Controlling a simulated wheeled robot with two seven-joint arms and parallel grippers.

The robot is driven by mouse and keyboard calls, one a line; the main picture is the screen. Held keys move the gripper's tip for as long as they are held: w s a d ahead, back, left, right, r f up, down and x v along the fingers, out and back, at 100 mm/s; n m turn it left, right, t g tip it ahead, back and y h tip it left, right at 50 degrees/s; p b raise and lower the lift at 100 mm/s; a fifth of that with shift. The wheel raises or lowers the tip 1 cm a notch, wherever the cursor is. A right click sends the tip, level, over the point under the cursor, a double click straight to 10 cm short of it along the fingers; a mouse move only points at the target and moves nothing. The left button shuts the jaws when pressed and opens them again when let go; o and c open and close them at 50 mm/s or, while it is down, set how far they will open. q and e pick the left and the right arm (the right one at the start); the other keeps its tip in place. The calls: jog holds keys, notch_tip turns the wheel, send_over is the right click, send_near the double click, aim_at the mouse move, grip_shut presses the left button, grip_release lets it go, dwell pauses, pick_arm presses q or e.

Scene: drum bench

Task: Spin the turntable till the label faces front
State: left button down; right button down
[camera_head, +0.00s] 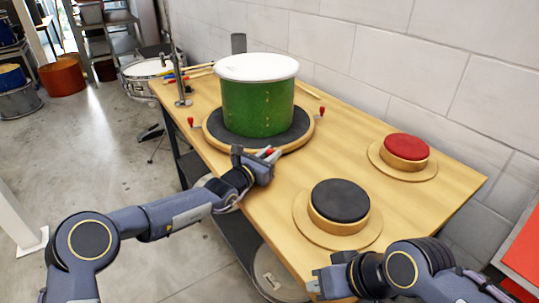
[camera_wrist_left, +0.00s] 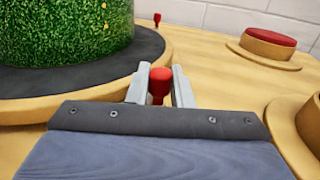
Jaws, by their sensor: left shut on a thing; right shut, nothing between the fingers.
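The turntable (camera_head: 206,130) is a round wooden disc with a dark top on the bench. A green sparkly drum (camera_head: 258,108) with a white head stands upright on it. No label shows clearly on the drum's visible side. Red-tipped pegs stand at the rim, one at the left (camera_head: 190,121) and one at the right (camera_head: 322,111). My left gripper (camera_head: 271,154) is at the near rim, shut on a red peg (camera_wrist_left: 160,82), which shows between its fingers in the left wrist view. My right gripper (camera_head: 314,284) is shut and empty by the bench's near edge.
A black-topped round pad (camera_head: 340,200) stands on the bench between my grippers, and a red-topped pad (camera_head: 406,147) stands behind it to the right. Drumsticks (camera_head: 195,71) and a metal stand (camera_head: 180,80) are at the far left. A wall runs behind the bench.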

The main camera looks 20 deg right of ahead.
pick_arm(q)
jog(key=c, duration=1.3)
grip_release()
jog(key=shift+s+d, duration=0.1)
jog(key=shift+c, duration=0.2)
jog(key=v, duration=0.8)
pick_arm(e)
jog(key=shift+f, duration=0.1)
pick_arm(q)
jog(key=shift+f, duration=0.1)
